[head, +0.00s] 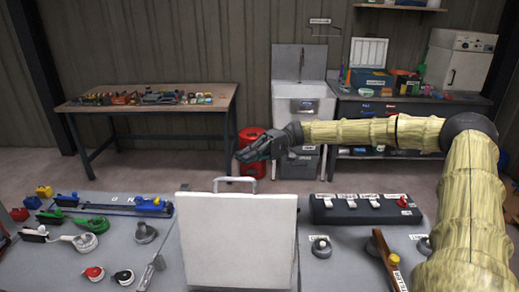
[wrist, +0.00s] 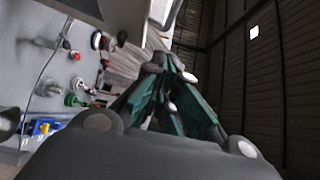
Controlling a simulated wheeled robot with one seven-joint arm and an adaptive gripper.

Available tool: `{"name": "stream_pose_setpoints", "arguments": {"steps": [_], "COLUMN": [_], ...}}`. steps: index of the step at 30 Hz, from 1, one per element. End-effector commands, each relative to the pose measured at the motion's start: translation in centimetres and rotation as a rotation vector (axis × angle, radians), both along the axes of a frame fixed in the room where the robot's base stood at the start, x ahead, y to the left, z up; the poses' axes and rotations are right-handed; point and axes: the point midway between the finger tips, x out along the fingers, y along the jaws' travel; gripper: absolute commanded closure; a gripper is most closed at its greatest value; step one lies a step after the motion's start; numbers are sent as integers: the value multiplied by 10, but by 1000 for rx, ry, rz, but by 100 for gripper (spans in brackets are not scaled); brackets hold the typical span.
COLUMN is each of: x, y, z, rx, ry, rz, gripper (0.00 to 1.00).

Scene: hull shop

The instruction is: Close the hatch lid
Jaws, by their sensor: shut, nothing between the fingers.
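The hatch lid (head: 238,240) is a pale, square panel standing raised on the grey bench in the middle foreground of the head view. A light metal handle (head: 235,181) rises from its top edge. My gripper (head: 240,157) is shut and empty, just beyond and above the handle, apart from it in the picture; the exact gap in depth is hard to tell. In the wrist view my gripper's fingers (wrist: 178,72) are together with nothing between them. The hatch opening is hidden behind the lid.
The grey bench (head: 150,262) holds valves and colored levers at left. A black switch box (head: 362,209), a knob (head: 321,247) and a brown lever (head: 384,255) stand right of the lid. A red bin (head: 251,140) and a wooden table (head: 150,103) are farther back.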

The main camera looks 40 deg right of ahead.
Motion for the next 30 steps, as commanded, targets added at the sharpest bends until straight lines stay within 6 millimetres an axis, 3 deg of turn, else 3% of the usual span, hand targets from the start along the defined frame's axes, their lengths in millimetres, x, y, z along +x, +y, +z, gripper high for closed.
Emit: {"name": "stream_pose_setpoints", "arguments": {"steps": [8, 18, 30], "x": [-9, -37, -40], "y": [43, 56, 60], "z": [3, 1, 0], "rx": [1, 5, 3], "ry": [2, 0, -1], "rz": [1, -2, -3], "gripper": [100, 100, 100]}}
